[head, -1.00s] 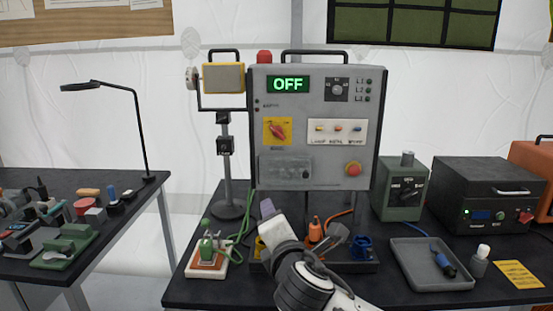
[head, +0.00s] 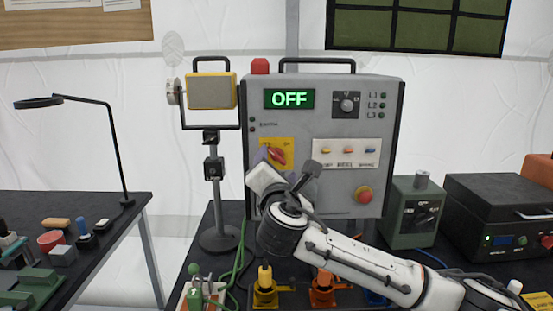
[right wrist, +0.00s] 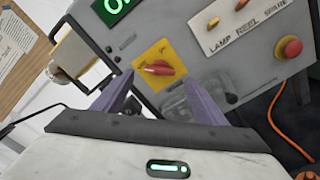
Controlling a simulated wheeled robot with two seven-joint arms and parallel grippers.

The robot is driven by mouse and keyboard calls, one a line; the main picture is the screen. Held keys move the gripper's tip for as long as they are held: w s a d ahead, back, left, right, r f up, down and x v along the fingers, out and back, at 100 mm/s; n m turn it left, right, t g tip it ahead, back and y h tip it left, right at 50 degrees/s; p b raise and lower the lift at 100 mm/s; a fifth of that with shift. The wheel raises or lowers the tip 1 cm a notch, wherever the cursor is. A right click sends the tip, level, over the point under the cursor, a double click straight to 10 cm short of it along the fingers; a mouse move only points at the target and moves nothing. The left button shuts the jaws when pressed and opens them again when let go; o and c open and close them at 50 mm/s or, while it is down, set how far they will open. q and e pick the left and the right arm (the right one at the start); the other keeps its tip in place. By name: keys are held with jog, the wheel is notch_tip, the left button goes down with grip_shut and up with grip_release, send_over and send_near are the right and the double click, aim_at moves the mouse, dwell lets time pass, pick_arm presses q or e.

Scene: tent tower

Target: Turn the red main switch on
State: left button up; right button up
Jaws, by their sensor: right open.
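The red main switch (head: 277,155) is a rotary knob on a yellow plate on the front of the grey control panel (head: 350,124). The panel's display (head: 289,99) reads OFF in green. My right gripper (head: 264,158) is just below and in front of the switch and partly covers the plate. In the right wrist view the red main switch (right wrist: 156,68) lies ahead, between and beyond the two purple fingers of my right gripper (right wrist: 165,92). The fingers are spread, with nothing between them, and appear apart from the knob. My left gripper is in no view.
A red emergency button (head: 363,194) is at the panel's lower right, near three small toggles (head: 346,151). A lamp on a stand (head: 212,92) stands left of the panel. Orange (head: 322,287) and yellow (head: 265,287) connectors sit below my arm. A green box (head: 409,211) stands right.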

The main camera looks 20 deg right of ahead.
aim_at(276, 158)
jog(key=x, duration=0.3)
jog(key=shift+w, duration=0.15)
jog(key=shift+w+d, duration=0.1)
jog(key=shift+w, duration=0.2)
jog(key=c, duration=1.1)
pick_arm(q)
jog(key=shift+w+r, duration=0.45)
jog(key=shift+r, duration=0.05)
pick_arm(e)
jog(key=shift+o, duration=0.2)
